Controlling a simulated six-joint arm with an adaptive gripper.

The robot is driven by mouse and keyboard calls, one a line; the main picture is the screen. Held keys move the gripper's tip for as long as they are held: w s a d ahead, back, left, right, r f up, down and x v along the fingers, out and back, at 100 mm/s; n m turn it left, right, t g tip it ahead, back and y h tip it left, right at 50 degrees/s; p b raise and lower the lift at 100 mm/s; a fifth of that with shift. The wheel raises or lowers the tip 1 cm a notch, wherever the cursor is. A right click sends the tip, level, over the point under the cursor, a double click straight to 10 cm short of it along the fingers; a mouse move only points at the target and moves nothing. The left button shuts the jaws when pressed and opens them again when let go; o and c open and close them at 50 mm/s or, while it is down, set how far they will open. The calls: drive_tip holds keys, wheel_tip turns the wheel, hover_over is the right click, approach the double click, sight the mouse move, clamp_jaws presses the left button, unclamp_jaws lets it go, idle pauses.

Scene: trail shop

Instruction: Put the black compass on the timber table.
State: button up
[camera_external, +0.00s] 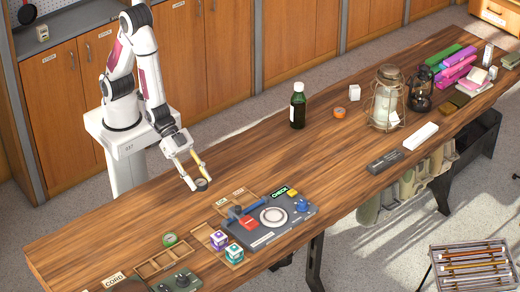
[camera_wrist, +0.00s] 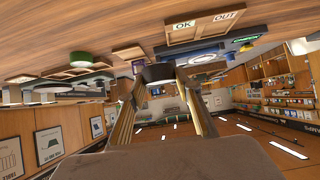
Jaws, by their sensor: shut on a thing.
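My gripper (camera_external: 196,184) is shut on the black compass (camera_external: 202,185), a small dark round thing at its fingertips. The compass is low over the timber table (camera_external: 250,150), near its left half; I cannot tell whether it touches the wood. In the wrist view, which is upside down, the compass (camera_wrist: 160,73) sits between the two fingertips of my gripper (camera_wrist: 160,80), and the table top (camera_wrist: 80,35) fills the upper part.
A grey board (camera_external: 258,240) with a white ring stands right of the compass, beside shallow wooden trays (camera_external: 160,263) and small boxes (camera_external: 235,252). A green round item (camera_external: 170,239) lies in front. A dark green bottle (camera_external: 298,106) stands farther back. Bare wood surrounds the compass.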

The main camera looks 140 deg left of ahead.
drive_tip(key=d, duration=0.4)
drive_tip(key=n+y, duration=0.4)
hover_over(201, 233)
drive_tip(key=shift+f, duration=0.5)
drive_tip(key=shift+a+g, duration=0.15)
drive_tip(key=shift+g, duration=0.15)
drive_tip(key=shift+f, duration=0.2)
drive_tip(key=shift+f, duration=3.2)
drive_tip(key=shift+f, duration=0.3)
drive_tip(key=o, duration=1.3)
drive_tip(key=shift+c, duration=0.2)
